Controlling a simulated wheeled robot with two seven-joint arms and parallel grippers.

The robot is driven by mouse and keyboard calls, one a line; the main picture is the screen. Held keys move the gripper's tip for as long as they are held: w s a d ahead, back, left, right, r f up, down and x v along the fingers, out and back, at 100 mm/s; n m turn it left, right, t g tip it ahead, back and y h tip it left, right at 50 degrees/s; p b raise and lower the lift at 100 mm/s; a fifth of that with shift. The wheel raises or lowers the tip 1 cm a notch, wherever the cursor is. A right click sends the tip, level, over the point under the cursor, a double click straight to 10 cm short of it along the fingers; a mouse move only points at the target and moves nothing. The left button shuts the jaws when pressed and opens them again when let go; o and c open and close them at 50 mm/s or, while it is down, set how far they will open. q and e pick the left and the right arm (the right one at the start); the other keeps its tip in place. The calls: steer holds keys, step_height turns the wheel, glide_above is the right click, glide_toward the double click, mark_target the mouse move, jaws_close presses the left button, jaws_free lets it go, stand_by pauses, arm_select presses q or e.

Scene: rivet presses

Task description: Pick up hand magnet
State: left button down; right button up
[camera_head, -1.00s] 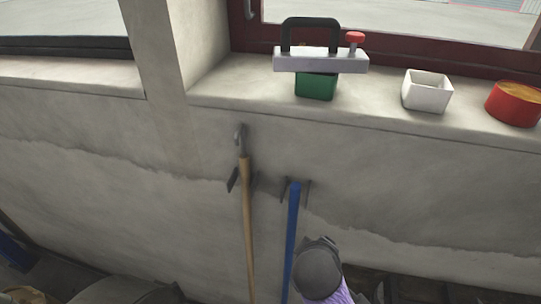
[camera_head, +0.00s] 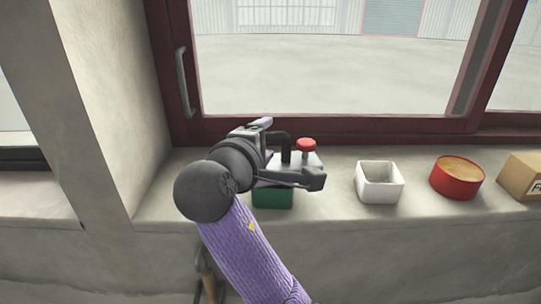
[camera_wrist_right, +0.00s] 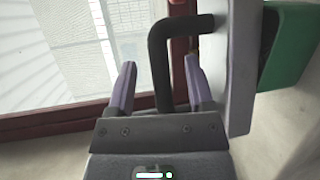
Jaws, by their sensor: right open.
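The hand magnet (camera_head: 306,161) is a light grey bar with a black arched handle and a red knob. It rests on a green box (camera_head: 272,198) on the window sill, partly hidden behind my right gripper (camera_head: 290,153). In the right wrist view, the magnet's grey body (camera_wrist_right: 242,65) is on the right, with the green box (camera_wrist_right: 293,50) beyond it. The black handle (camera_wrist_right: 158,62) runs between the two purple fingers of my open right gripper (camera_wrist_right: 160,78), with visible gaps to both fingers. My left gripper is not in view.
A white open box (camera_head: 379,190), a red round tin (camera_head: 457,177) and a cardboard box (camera_head: 521,176) stand to the right on the sill (camera_head: 340,212). The dark red window frame (camera_head: 350,128) rises behind. A wall pillar (camera_head: 95,90) stands at the left.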

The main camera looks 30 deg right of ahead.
steer(key=shift+x, duration=1.05)
steer(key=shift+s+a, duration=0.1)
steer(key=shift+a, duration=0.05)
steer(key=shift+c, duration=0.2)
jaws_close()
